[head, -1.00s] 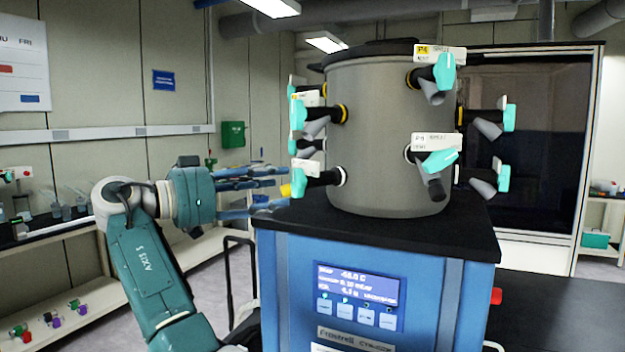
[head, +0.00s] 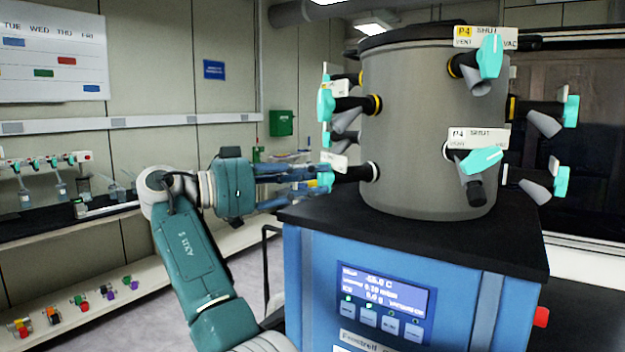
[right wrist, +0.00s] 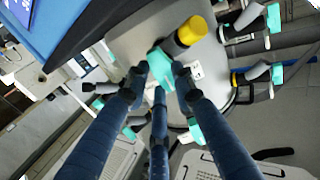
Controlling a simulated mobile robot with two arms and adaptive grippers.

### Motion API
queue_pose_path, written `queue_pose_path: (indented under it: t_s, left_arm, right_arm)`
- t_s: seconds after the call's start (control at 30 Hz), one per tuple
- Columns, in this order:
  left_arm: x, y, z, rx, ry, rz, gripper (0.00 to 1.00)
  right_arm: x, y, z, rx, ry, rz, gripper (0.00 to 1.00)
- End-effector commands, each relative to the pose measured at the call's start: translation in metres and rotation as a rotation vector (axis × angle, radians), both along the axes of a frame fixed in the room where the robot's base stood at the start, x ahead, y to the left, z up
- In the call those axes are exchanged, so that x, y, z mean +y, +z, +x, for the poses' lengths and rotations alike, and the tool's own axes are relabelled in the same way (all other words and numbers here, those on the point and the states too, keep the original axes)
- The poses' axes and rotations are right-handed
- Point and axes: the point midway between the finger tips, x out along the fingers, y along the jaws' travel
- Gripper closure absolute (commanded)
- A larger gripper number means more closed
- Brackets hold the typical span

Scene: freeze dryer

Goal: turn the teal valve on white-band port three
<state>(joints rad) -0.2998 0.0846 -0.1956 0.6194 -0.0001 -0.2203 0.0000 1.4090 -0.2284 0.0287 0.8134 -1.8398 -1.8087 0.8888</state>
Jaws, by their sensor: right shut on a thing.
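The teal valve handle (head: 325,178) is on the lower left port (head: 352,174) of the grey drum, which has a white band (head: 375,172). Its small white label (head: 335,161) is too turned to read. My right gripper (head: 318,181) reaches in from the left, its blue fingers at this handle. In the right wrist view the fingertips (right wrist: 160,77) are closed around the teal handle (right wrist: 158,62). A yellow-ended nozzle (right wrist: 190,31) sticks out just beside it. The fingers partly hide the handle. My left gripper is not in view.
Above it is a yellow-banded port with a teal handle (head: 326,105). The blue dryer cabinet (head: 300,250) stands below. A side bench (head: 60,228) is at left.

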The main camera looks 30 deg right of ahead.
Motion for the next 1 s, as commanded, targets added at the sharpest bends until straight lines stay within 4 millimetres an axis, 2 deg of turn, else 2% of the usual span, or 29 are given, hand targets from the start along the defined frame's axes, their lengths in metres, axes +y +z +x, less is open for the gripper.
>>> queue_pose_path:
  t_s: [0.47,0.67,1.0]
  left_arm:
    - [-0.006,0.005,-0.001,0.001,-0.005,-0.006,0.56]
    - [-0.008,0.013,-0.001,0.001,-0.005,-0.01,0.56]
    - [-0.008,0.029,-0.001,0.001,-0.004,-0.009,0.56]
  right_arm:
    - [-0.001,0.002,0.0,0.069,-0.003,0.008,1.0]
    - [-0.001,0.004,0.0,0.199,-0.003,0.025,1.0]
    - [-0.002,0.005,0.001,0.514,-0.003,0.067,1.0]
